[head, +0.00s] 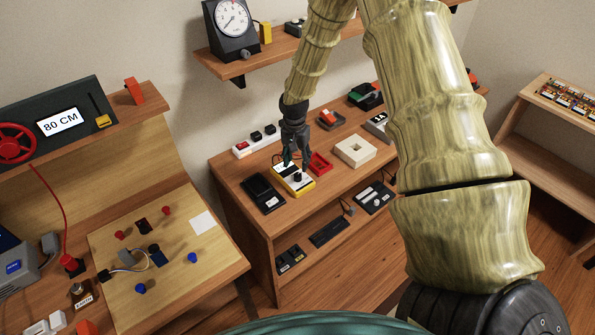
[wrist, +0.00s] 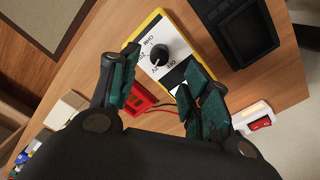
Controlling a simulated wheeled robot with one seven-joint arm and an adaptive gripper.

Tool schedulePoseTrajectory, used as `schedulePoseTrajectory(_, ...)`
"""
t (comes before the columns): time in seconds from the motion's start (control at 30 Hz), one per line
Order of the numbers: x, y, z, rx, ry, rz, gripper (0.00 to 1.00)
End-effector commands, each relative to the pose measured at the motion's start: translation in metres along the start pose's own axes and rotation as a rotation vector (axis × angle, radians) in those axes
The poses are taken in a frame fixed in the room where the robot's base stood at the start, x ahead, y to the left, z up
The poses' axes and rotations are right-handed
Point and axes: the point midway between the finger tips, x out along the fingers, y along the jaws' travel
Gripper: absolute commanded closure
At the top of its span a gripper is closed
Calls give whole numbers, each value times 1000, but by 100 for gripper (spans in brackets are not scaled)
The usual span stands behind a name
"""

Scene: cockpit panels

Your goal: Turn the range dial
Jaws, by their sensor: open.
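The range dial (wrist: 157,54) is a round black knob on the white face of a yellow-edged meter (wrist: 145,37), with printed range labels around it. In the head view the yellow meter (head: 304,190) lies on the wooden bench and its dark dial (head: 298,177) shows on top. My gripper (wrist: 158,92) is open and empty, with its two dark green-padded fingers spread on either side of the meter's near part. The dial lies ahead of the fingertips, not between them. In the head view my gripper (head: 296,162) hangs just above the meter.
A black tray (head: 263,194) lies left of the meter, and a red open tray (head: 320,163) lies to its right. A cream square block (head: 355,151) stands farther right. A white strip with buttons (head: 256,142) is behind. A red cable runs near the meter in the wrist view.

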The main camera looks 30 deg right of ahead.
Motion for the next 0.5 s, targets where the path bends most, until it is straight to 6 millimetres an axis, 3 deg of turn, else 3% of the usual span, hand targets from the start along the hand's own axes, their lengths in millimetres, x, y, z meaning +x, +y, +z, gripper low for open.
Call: schedulePoseTrajectory(0.5,51,1,0,-1,-1,2,53)
